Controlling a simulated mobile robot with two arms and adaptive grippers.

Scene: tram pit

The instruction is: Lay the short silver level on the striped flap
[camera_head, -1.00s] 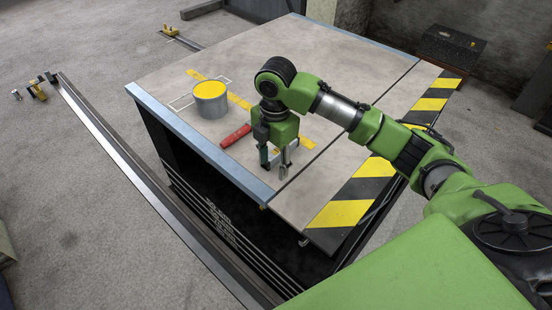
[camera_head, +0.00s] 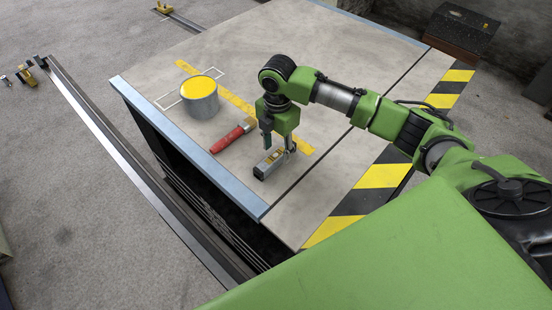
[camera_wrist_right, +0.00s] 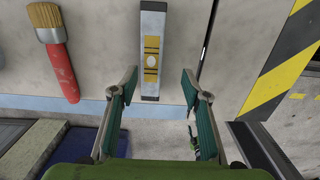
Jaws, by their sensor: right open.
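The short silver level (camera_head: 263,171), with a yellow middle part, lies flat on the pale table top near its front edge. My right gripper (camera_head: 279,147) is open over it, and the fingers partly hide it in the head view. In the right wrist view the level (camera_wrist_right: 152,22) points towards me, its near end between the open fingers (camera_wrist_right: 159,76), with a gap on each side. The striped flap (camera_head: 378,176), black and yellow along its outer edge, is to the right of a dark seam; it also shows in the wrist view (camera_wrist_right: 230,50). My left gripper is out of view.
A red-handled brush (camera_head: 232,137) lies left of the level. A tin of yellow paint (camera_head: 199,98) stands farther left. A yellow stripe (camera_head: 239,101) crosses the table. The visible part of the flap is clear, partly hidden by my right arm.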

